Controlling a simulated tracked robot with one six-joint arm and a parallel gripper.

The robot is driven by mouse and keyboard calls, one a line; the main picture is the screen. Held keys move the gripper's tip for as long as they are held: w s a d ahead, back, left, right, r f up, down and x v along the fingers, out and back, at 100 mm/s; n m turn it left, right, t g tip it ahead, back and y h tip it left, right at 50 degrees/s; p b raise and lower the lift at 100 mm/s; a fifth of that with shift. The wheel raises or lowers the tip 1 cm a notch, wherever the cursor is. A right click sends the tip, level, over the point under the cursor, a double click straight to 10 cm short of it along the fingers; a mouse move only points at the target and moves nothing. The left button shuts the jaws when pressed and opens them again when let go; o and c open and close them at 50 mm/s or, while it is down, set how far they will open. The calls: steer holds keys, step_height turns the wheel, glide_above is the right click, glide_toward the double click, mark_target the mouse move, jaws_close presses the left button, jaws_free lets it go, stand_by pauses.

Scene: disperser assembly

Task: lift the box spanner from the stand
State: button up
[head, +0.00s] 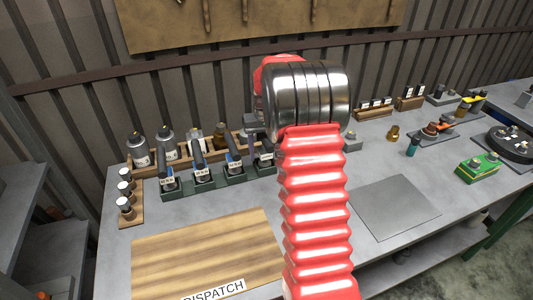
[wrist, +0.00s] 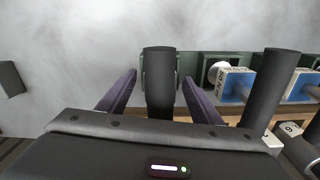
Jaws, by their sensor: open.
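A green stand (head: 215,183) holds a row of upright tools with black handles and small labels. In the wrist view, the black handle (wrist: 160,65) at the stand's end rises between the two purple fingers of my gripper (wrist: 159,78). The fingers are open, one on each side, with gaps to the handle. I cannot read which tool is the box spanner. In the head view, my gripper (head: 256,128) is at the stand's right end, partly hidden by my red arm.
Other black-handled tools (wrist: 272,88) with blue parts stand beside the gripper. Bottles (head: 165,140) in a wooden rack stand behind the stand. A wooden dispatch board (head: 205,250) lies in front. A bare grey plate (head: 396,205) is to the right.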

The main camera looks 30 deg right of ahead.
steer(key=shift+c, duration=0.4)
jaws_close()
stand_by(0.5)
steer(key=shift+r, duration=0.15)
step_height(320, 180, up, 10)
steer(key=shift+f, duration=0.1)
stand_by(0.5)
stand_by(0.4)
